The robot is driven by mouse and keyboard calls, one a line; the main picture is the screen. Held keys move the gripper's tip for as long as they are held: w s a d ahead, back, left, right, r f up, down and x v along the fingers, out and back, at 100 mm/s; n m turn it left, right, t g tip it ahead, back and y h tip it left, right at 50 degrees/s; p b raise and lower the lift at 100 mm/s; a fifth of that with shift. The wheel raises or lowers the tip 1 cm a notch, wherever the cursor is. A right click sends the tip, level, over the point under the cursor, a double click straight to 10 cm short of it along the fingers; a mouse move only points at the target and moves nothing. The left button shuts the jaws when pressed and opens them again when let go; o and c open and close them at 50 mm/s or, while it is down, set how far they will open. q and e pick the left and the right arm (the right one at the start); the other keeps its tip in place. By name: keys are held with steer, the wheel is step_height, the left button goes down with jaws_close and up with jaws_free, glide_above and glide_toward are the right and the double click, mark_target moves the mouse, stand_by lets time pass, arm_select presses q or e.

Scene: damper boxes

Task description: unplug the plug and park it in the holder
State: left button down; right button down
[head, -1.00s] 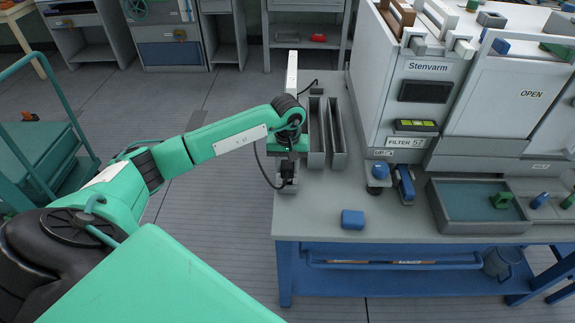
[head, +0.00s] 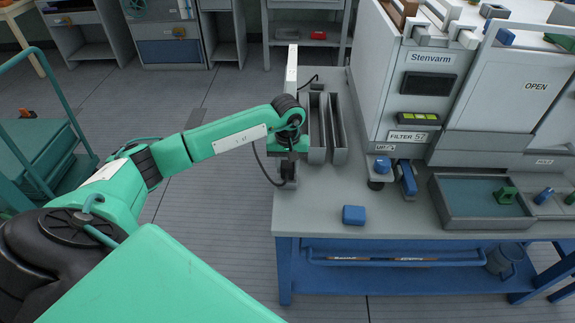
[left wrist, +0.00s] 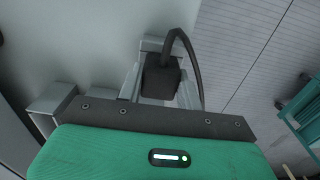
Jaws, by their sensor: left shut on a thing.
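My left gripper (head: 288,174) points down at the left edge of the bench top. In the left wrist view its fingers (left wrist: 160,88) are shut on the black plug (left wrist: 160,76), with a black cable (left wrist: 180,42) curving up from it. In the head view the plug is mostly hidden by the gripper, and the cable (head: 262,168) loops out on its left. A small grey block (head: 286,186), which looks like the holder or socket, sits at the bench edge under the gripper. I cannot tell how far the plug sits in it. My right gripper is not in view.
A blue block (head: 353,215) lies near the front edge. The white Stenvarm unit (head: 423,58) and a shallow tray (head: 440,213) fill the right. The front-left bench top is clear.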

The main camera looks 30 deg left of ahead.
arm_select(q)
steer(key=shift+f, duration=0.3)
steer(key=c, duration=0.9)
jaws_free()
steer(key=shift+o, duration=0.2)
steer(key=shift+r, duration=0.1)
step_height(320, 180, up, 14)
steer(key=b, duration=0.1)
